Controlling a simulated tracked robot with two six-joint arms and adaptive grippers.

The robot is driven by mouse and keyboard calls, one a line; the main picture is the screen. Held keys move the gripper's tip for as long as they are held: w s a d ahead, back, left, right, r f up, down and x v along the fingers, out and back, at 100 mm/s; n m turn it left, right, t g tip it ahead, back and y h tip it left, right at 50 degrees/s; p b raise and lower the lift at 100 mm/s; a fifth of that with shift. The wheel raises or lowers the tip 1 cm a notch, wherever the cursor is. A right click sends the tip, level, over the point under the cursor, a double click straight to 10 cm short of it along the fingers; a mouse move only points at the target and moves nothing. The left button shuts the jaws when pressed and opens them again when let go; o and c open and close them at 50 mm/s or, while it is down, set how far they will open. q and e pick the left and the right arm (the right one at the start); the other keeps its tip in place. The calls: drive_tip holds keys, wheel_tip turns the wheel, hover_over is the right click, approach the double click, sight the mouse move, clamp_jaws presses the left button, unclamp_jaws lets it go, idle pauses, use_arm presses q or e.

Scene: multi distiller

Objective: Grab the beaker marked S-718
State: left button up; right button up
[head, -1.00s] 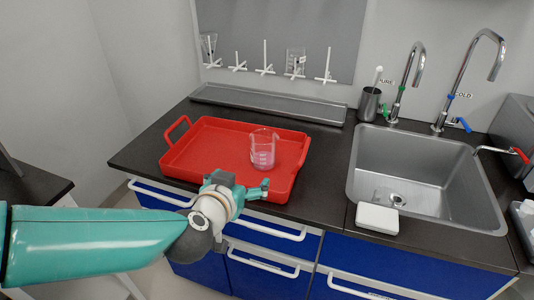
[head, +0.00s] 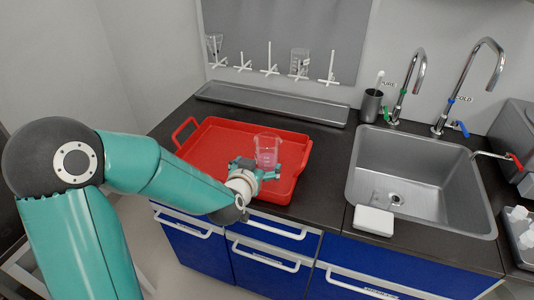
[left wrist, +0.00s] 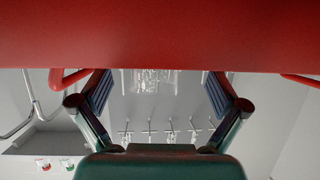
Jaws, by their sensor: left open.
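A clear glass beaker (head: 267,146) stands upright in the right part of the red tray (head: 215,128); no marking on it can be read. My left gripper (head: 268,172) is open, low over the tray's front part, just in front of the beaker, and overlaps its lower part in the head view. In the left wrist view, which looks upside down, the beaker (left wrist: 150,80) shows between the spread fingers of my left gripper (left wrist: 158,88), a little beyond them. Whether a finger touches it cannot be told. My right gripper is not in view.
More glassware (head: 299,62) hangs on the wall rack's white pegs behind a long grey trough (head: 270,102). A sink (head: 410,170) with taps lies to the right, with a white block (head: 373,221) at its front edge. The tray's left side is empty.

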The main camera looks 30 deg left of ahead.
sight(264, 159)
use_arm(q)
drive_tip(key=shift+w+r+p+x, duration=0.15)
drive_tip(key=shift+p+x, duration=0.2)
drive_tip(key=shift+x, duration=1.05)
drive_tip(key=shift+w+r+p+x, duration=0.1)
drive_tip(key=shift+r+p+x, duration=0.15)
drive_tip(key=shift+x, duration=1.2)
drive_tip(key=shift+s+d, duration=0.1)
drive_tip(key=shift+d, duration=0.05)
drive_tip(key=shift+c, duration=0.2)
drive_tip(key=c, duration=1.3)
